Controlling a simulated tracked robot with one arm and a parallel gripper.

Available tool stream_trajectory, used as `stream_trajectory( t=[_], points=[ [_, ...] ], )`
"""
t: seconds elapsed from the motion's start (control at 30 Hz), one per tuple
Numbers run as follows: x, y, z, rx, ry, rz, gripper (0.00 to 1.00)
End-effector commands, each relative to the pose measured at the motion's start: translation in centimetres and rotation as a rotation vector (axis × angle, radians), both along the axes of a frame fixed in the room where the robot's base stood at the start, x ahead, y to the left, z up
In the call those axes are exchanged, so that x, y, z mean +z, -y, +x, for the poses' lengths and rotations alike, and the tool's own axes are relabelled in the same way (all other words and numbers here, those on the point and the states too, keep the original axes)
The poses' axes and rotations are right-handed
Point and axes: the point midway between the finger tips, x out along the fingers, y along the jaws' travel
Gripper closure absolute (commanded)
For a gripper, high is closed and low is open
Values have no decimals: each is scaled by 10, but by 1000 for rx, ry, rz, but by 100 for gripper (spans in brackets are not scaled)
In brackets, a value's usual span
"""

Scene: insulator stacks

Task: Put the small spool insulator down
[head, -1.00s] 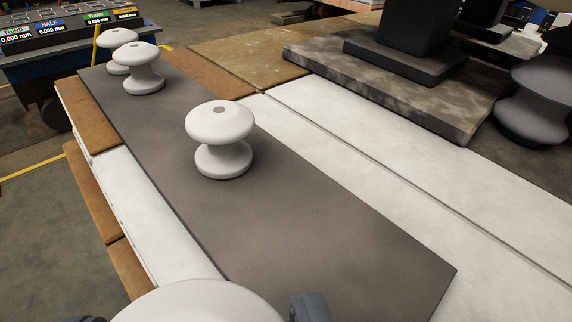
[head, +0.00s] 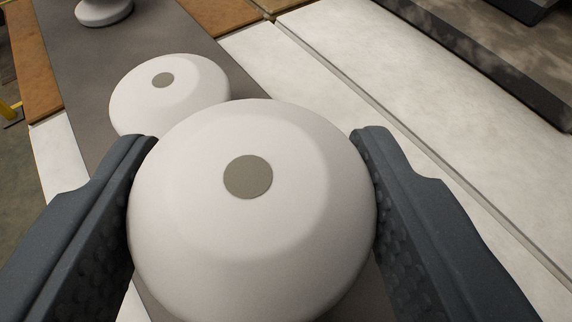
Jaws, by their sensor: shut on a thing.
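A white spool insulator (head: 250,235) with a grey disc on its top fills the lower middle of the head view. My gripper (head: 253,145) is shut on it, one dark ridged jaw on each side. Its lower part is hidden, so I cannot tell whether its base touches the dark grey mat (head: 75,70) below. A second white spool insulator (head: 190,85) stands just behind and to the left; the held one overlaps it in the picture, and I cannot tell whether they touch.
Another white spool (head: 103,12) stands on the mat at the upper left, cut off by the frame. White bench panels (head: 330,80) to the right are bare. A dark-edged slab (head: 490,65) lies at the upper right.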

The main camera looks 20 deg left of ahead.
Motion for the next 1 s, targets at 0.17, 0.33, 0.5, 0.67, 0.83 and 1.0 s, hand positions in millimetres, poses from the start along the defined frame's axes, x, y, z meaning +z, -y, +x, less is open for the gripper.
stream_trajectory(
  t=[0.17, 0.33, 0.5, 0.67, 0.83, 1.0],
  points=[
    [-16, 1, 4, 0, -3, 0, 75],
    [-37, 1, 4, -2, -3, -1, 75],
    [-35, 1, 4, -2, 0, -1, 75],
    [-37, 1, 4, -2, -1, -1, 75],
    [-37, 2, 4, -2, -1, -1, 25],
    [-37, 2, 4, -2, -1, 0, 25]
  ],
)
